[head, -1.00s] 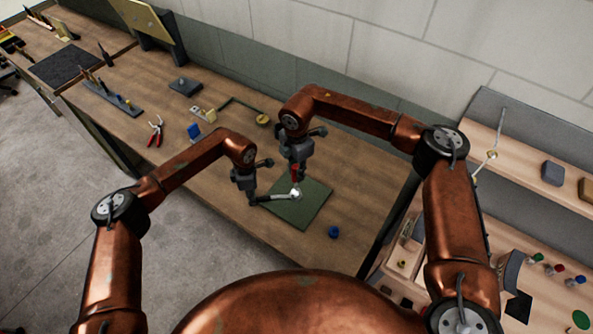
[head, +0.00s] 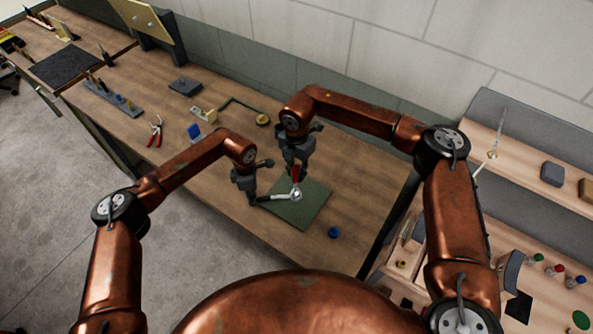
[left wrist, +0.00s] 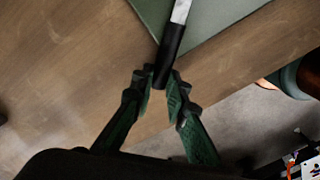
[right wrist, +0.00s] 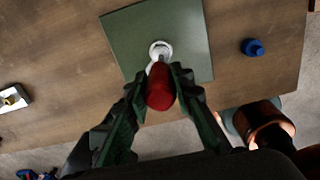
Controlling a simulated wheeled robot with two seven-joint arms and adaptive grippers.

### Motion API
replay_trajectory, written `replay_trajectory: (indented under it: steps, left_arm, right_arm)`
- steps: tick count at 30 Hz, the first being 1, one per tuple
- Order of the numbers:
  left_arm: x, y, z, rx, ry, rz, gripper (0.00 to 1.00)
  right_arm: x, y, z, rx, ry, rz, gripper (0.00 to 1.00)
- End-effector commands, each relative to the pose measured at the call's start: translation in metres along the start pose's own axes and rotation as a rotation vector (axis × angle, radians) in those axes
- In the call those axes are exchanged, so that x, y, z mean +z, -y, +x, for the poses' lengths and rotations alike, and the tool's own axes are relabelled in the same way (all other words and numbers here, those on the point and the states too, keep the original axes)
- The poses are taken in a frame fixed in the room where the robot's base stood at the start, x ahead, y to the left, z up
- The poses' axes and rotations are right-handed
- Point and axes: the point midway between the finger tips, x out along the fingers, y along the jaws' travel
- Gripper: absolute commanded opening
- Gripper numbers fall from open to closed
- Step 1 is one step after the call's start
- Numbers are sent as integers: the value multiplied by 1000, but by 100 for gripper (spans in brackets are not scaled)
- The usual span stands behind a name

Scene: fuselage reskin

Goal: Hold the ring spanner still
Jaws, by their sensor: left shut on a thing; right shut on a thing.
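The ring spanner (head: 275,197) lies with its ring end over the green mat (head: 308,210) and its dark handle end toward the mat's left edge. My left gripper (head: 250,199) is shut on the black handle end, which also shows between its fingers in the left wrist view (left wrist: 166,65). My right gripper (right wrist: 160,82) is shut on a red-handled tool (right wrist: 160,88). The tool points down at the pale ring end (right wrist: 160,49); whether its hidden tip touches the ring I cannot tell. In the head view the red handle (head: 296,173) stands nearly upright above the ring.
A blue cap-like piece (head: 334,232) stands right of the mat. A wooden shelf unit (head: 520,170) stands at the right. The front left bench top is clear.

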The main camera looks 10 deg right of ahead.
Motion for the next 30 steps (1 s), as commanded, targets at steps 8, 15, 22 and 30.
replay_trajectory:
  steps: [8,15,22,30]
  left_arm:
    - [0,0,0,0,0,0,0]
    - [0,0,0,0,0,0,0]
    - [0,0,0,0,0,0,0]
    - [0,0,0,0,0,0,0]
  right_arm:
    - [0,0,-1,1,0,1,0]
    - [0,0,-11,2,1,1,0]
    - [0,0,-18,0,0,1,0]
    - [0,0,-19,0,0,2,0]
